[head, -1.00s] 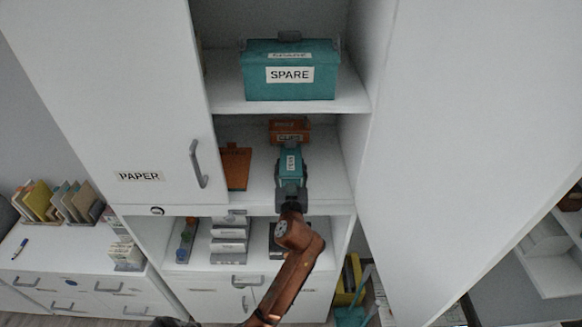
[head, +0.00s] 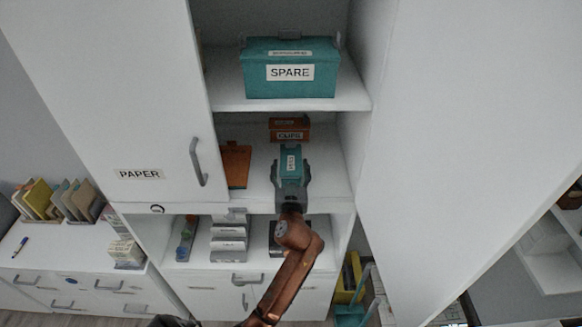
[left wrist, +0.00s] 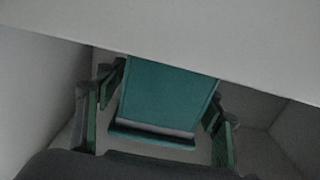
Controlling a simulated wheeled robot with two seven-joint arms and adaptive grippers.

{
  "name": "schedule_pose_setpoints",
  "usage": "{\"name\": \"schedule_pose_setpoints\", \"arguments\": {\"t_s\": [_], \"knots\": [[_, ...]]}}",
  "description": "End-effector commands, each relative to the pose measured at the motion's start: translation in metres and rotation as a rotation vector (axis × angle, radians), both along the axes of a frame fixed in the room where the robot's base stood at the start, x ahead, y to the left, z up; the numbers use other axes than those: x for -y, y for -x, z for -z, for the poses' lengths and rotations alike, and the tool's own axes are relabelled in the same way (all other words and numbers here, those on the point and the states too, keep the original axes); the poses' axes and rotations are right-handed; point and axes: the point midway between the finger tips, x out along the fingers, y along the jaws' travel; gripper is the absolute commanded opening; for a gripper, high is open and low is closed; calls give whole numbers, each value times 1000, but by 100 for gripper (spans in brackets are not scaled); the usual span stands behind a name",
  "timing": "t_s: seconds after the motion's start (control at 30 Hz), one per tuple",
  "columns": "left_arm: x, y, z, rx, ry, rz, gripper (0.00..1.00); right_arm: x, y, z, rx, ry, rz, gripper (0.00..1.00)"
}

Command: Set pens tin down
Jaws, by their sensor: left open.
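The pens tin (head: 291,158) is a small teal box with a white label. It stands on the middle shelf (head: 325,185) of the open cabinet, and I cannot read its label. My left gripper (head: 290,168) is open around it, one finger at each side. In the left wrist view the tin (left wrist: 165,95) is between the spread fingers of the gripper (left wrist: 164,92), with a gap showing on at least the left side. My right gripper is not in view.
A teal SPARE box (head: 290,85) sits on the shelf above. The PAPER door (head: 140,110) is at left. Shelf to the tin's right is clear.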

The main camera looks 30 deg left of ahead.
Motion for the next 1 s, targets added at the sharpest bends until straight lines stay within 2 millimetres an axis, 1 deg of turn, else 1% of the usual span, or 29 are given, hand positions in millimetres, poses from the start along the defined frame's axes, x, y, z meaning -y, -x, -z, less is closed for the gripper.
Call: {"name": "schedule_pose_setpoints", "arguments": {"t_s": [0.07,0.13,0.4,0.53,0.7,1.0], "knots": [[0,0,-4,0,-1,0,62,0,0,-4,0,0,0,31],[5,6,-2,2,2,2,62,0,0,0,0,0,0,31],[28,45,0,3,4,0,62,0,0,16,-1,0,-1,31],[36,58,-1,1,3,1,62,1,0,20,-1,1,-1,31],[39,64,-3,1,-1,-1,62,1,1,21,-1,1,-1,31],[39,64,-4,2,-7,1,62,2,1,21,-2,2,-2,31]]}}
